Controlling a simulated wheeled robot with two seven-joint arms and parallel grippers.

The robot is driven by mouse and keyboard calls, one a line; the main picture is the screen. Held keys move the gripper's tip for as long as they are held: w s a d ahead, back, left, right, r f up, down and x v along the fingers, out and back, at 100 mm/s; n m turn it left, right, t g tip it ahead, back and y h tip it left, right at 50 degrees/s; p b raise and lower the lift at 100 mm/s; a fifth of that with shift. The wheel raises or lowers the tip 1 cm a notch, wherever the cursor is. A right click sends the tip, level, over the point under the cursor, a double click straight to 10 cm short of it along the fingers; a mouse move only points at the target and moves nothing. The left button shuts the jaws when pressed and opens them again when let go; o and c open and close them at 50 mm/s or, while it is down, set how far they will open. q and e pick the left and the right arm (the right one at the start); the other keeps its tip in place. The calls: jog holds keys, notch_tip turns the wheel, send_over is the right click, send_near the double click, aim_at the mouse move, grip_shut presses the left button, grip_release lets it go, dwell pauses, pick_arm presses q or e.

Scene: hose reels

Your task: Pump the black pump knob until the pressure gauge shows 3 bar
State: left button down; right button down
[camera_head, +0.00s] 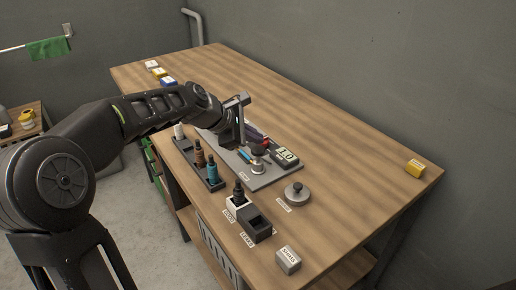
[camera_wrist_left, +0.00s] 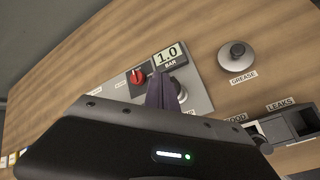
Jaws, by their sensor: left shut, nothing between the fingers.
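The gauge (camera_head: 285,155) is a small display at the right end of a grey panel on the bench. In the left wrist view the gauge (camera_wrist_left: 167,57) reads 1.0 BAR. The pump (camera_head: 258,158) is a grey upright part on the panel, with a dark top, just left of the gauge. My left gripper (camera_head: 250,139) is over the panel, close above the pump. In the left wrist view its dark fingers (camera_wrist_left: 161,92) are together and empty, and they hide much of the pump. I cannot tell whether they touch the knob. My right gripper is out of view.
A red knob (camera_wrist_left: 137,77) sits on the panel beside the gauge. A grease tin (camera_head: 297,194) stands to the right. A bottle rack (camera_head: 211,180) is left of the panel. The LEAKS bin (camera_head: 255,224) stands in front. The bench's right side is mostly clear.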

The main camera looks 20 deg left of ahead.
aim_at(258, 149)
pick_arm(q)
jog(key=shift+f, duration=0.15)
jog(key=shift+f, duration=0.3)
jog(key=shift+f+b, duration=1)
jog(key=shift+f, duration=0.35)
dwell(1.0)
dwell(0.4)
jog(key=shift+r+p, duration=1.75)
jog(key=shift+p, duration=0.05)
notch_tip(258, 149, up, 5)
jog(key=p, duration=0.5)
dwell(2.3)
